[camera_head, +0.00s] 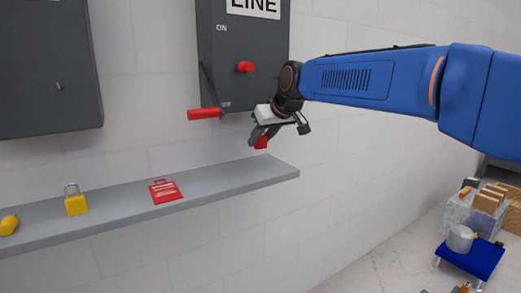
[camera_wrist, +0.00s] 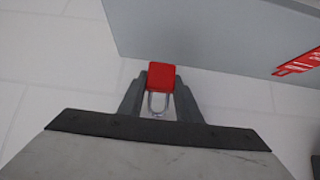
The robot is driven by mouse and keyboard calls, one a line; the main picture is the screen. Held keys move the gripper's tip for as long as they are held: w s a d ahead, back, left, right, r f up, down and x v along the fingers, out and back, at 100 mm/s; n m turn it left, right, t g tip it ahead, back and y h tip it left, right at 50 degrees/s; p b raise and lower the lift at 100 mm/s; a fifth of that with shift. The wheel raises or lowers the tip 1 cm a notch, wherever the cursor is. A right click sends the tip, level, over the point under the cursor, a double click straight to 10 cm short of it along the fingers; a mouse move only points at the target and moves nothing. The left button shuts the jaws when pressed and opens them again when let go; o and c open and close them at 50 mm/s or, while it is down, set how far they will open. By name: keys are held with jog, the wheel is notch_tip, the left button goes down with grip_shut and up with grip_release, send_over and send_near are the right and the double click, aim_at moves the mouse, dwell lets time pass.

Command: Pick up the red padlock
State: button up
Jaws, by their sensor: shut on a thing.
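The red padlock (camera_wrist: 161,77) is between my gripper's two dark fingers in the wrist view, with its silver shackle (camera_wrist: 157,103) toward the palm. My gripper (camera_wrist: 160,90) is shut on it. In the head view, my gripper (camera_head: 262,136) is above the right end of the grey shelf, and a small part of the red padlock (camera_head: 261,142) shows below it. The rest of the padlock is hidden there by the fingers. The padlock is held clear of the shelf.
On the grey shelf (camera_head: 235,181) are a red tag (camera_head: 165,191), a yellow padlock (camera_head: 76,205) and a yellow object (camera_head: 9,225). A grey switch box (camera_head: 229,60) with a red-gripped lever (camera_head: 204,114) is close behind my gripper. The shelf's right end is bare.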

jog(key=s+d, duration=1.1)
jog(key=s, duration=0.5)
jog(key=shift+s+r, duration=0.15)
jog(key=shift+r, duration=0.05)
